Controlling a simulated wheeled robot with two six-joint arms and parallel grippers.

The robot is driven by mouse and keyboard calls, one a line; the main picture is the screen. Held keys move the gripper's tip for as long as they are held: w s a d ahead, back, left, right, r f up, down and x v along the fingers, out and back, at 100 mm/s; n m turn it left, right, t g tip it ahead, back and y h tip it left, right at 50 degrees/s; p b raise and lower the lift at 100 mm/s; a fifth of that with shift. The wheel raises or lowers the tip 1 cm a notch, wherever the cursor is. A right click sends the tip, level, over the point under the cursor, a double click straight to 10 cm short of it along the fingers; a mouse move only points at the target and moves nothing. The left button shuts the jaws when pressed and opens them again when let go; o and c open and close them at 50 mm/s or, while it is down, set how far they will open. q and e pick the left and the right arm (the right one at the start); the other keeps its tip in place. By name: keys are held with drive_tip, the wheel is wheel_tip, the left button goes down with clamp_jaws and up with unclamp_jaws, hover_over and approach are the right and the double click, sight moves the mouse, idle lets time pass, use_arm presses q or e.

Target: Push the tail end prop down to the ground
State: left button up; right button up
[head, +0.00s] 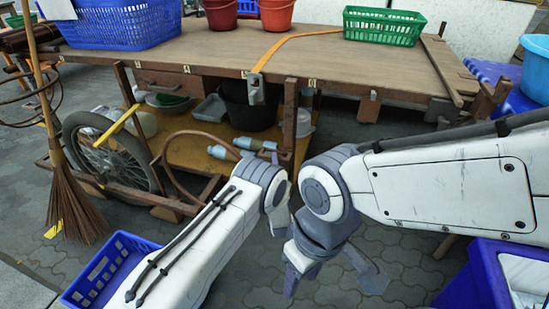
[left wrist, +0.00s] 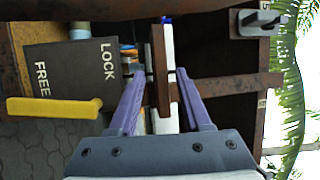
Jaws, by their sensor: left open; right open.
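A narrow brown wooden bar (left wrist: 157,60), possibly the tail end prop, shows in the left wrist view between my left gripper's (left wrist: 160,73) two purple fingers. The fingers are apart; I cannot tell whether they touch the bar. In the head view that gripper is largely hidden by my arm, in front of the wooden cart (head: 215,58). My right gripper (head: 332,273) is open and empty above the paving, to the right of my left arm. A LOCK/FREE plate (left wrist: 75,78) with a yellow handle (left wrist: 50,107) shows in the left wrist view.
The cart top carries a blue basket (head: 120,24), red buckets (head: 277,14) and a green basket (head: 383,26). A wheel (head: 112,155) and broom (head: 75,205) are at left. A blue crate (head: 105,268) stands on the ground. Paving is free at the front centre.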

use_arm(q)
drive_tip(key=p+v, duration=0.2)
drive_tip(key=v, duration=0.6)
drive_tip(key=shift+s, duration=0.1)
